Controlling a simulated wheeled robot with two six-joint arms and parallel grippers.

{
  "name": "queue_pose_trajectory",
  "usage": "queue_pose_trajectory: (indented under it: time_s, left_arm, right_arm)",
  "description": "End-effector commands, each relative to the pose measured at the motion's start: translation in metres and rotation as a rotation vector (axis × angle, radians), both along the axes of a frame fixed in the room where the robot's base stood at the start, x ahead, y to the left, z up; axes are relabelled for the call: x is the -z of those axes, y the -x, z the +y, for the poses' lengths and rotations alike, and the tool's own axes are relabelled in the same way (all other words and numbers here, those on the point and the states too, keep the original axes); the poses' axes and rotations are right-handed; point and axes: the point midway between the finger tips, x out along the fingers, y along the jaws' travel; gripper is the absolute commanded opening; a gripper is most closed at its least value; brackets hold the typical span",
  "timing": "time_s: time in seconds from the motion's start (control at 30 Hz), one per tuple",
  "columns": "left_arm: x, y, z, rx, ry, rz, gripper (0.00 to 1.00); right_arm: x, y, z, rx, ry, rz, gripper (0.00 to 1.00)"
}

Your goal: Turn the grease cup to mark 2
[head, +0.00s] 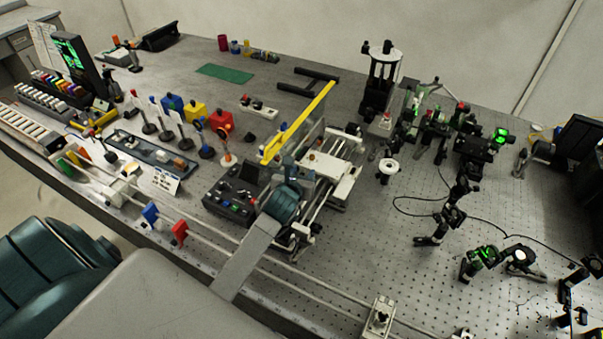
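I cannot pick out the grease cup or its marks for certain; they are too small or hidden in this view. A white carriage with rails (329,167) stands at the middle of the bench. My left arm reaches in from the lower left, and its teal wrist covers the near-left part of this machine. My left gripper (299,173) is at the machine's near-left side, below the yellow bar. Its fingers are too small and covered to tell whether they are open or touching anything. My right gripper is out of view.
A yellow bar (298,124) on a clear upright panel rises just behind my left gripper. A black control box (233,199) stands left of the wrist. A white round-topped piece (388,167) stands to the right. Optics crowd the right side; coloured stands fill the left.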

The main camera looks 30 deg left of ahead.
Motion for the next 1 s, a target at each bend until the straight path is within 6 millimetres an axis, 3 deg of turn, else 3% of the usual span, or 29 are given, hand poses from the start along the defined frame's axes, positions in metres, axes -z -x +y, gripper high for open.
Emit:
queue_pose_trajectory:
  time_s: [0.17,0.4,0.6,0.83,1.0]
  left_arm:
    - [0.002,-0.002,-0.002,-0.007,0.001,0.000,0.39]
    - [0.018,-0.023,-0.027,-0.194,-0.001,0.001,0.39]
    - [0.008,-0.028,-0.045,-0.391,0.006,0.001,0.39]
    - [-0.001,-0.033,-0.042,-0.454,0.002,0.001,0.39]
    - [0.008,-0.052,-0.025,-0.452,-0.001,0.003,0.39]
  right_arm:
    - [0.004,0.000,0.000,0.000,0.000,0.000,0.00]
    - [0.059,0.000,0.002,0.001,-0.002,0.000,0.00]
    - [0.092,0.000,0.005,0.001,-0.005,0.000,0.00]
    - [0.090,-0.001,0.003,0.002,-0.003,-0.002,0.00]
    - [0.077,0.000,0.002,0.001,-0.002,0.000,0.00]
